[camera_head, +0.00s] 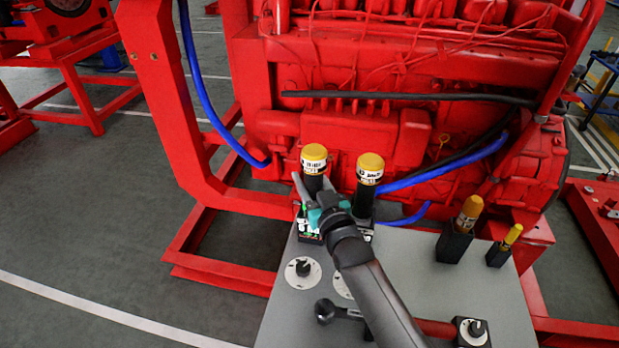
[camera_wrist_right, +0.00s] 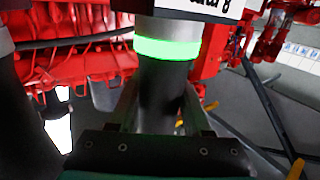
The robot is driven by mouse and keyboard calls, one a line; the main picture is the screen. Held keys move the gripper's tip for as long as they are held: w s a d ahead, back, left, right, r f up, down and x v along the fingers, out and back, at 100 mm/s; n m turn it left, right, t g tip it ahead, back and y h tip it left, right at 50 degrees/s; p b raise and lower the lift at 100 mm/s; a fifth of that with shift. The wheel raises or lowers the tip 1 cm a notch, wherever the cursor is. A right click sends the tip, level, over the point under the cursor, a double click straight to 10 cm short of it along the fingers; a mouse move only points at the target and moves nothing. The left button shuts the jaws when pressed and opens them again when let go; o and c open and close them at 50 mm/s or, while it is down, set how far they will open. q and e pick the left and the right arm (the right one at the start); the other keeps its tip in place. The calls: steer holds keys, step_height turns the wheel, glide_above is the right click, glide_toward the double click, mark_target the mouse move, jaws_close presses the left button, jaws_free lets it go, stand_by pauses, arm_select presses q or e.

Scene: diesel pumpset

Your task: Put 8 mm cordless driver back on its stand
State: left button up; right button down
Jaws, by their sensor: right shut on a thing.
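The cordless driver in my right gripper (camera_head: 314,190) has a yellow cap, a white label and a black body (camera_head: 314,159). In the right wrist view the jaws (camera_wrist_right: 160,108) are shut around its black body (camera_wrist_right: 162,85). A green ring (camera_wrist_right: 168,47) shows there, beside a white label (camera_wrist_right: 200,5) ending in 8. Below the driver in the head view is a black stand (camera_head: 308,237) with a green light, partly hidden by my gripper. I cannot tell whether the driver is fully seated. My left gripper is not in view.
A second yellow-capped driver (camera_head: 367,172) stands close on the right. The grey table (camera_head: 410,285) also carries two smaller yellow-topped tools (camera_head: 468,213) (camera_head: 511,236) in black holders, round white discs (camera_head: 302,272) and a black knob. The red engine (camera_head: 380,120) rises just behind.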

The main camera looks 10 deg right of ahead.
steer(key=shift+f+b, duration=0.25)
steer(key=shift+b, duration=0.05)
steer(key=c, duration=0.7)
jaws_free()
steer(key=o, duration=0.4)
steer(key=shift+f, duration=0.1)
steer(key=shift+o, duration=0.2)
steer(key=shift+s+f, duration=0.1)
steer(key=shift+f, duration=0.1)
steer(key=s+d+p, duration=0.2)
steer(key=s, duration=1.2)
steer(key=shift+s+d+r+p, duration=0.25)
steer(key=shift+s+d+p, duration=0.05)
steer(key=shift+s+p, duration=0.1)
